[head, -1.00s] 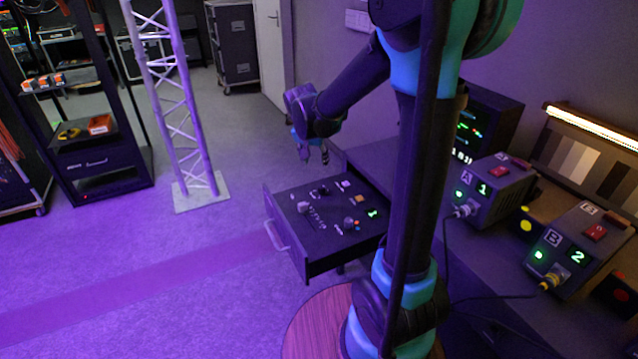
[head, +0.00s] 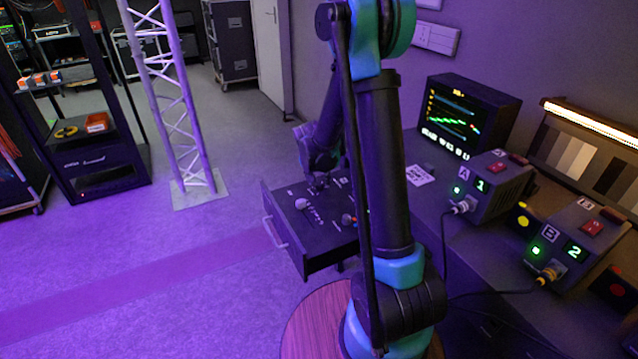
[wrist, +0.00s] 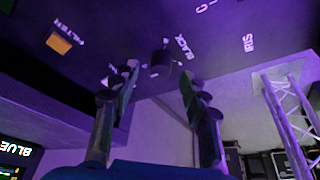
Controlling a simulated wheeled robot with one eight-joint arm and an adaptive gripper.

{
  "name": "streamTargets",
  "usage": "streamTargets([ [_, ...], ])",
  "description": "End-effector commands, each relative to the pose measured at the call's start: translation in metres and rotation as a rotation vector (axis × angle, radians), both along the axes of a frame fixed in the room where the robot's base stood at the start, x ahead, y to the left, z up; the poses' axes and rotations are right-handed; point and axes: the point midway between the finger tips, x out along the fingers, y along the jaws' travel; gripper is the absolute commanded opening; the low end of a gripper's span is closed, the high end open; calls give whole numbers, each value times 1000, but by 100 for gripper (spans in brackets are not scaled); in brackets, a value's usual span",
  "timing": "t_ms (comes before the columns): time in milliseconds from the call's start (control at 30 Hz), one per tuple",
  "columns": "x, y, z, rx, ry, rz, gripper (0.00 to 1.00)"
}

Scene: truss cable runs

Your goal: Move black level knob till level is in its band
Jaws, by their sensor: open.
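The dark black level knob (wrist: 160,62) shows at the top centre of the wrist view, beside the white word BLACK. My gripper (wrist: 160,80) is open, with one finger on each side of the knob in the picture; I cannot tell whether they touch it. In the head view my gripper (head: 318,184) is low over the drawer panel (head: 325,238) and hides the knob there.
In the wrist view an orange square button (wrist: 59,43) sits near the word FILTER. A pale knob (head: 301,204) stands on the panel's left. Boxes A (head: 490,185) and B (head: 575,245) stand on the desk. A truss (head: 180,110) rises beyond the drawer.

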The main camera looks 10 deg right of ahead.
Motion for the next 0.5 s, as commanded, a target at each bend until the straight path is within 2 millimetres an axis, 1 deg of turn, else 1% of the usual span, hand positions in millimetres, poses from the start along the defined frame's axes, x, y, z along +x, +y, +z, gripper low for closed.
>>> streamTargets([
  [33,2,-1,-5,0,0,0,45],
  [200,6,-2,-15,0,0,1,45],
  [500,6,-3,-18,0,0,1,45],
])
